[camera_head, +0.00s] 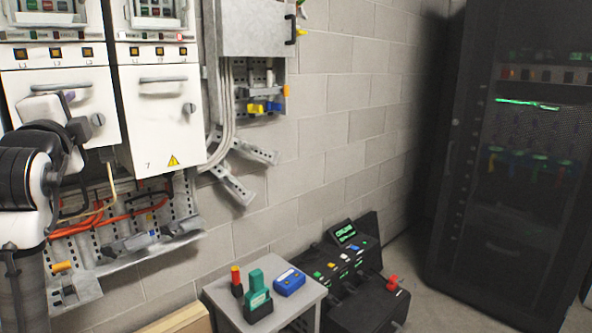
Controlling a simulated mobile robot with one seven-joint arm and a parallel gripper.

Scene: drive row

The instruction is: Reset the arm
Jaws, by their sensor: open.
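My arm (30,205), white with black joints, stands at the left edge of the head view, in front of the wall cabinets. It looks folded up close to my body. Its upper parts overlap the left cabinet door (62,95). I cannot make out the fingers of my gripper in this view. No held thing shows at the arm.
Cabinets with handles, a grey box (255,28) and a cable tray (150,235) line the wall at left. A small grey table (222,296) holds a green device (257,292) and a blue one (289,281). Black cases (365,300) stand beside it. A black rack (465,200) stands right.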

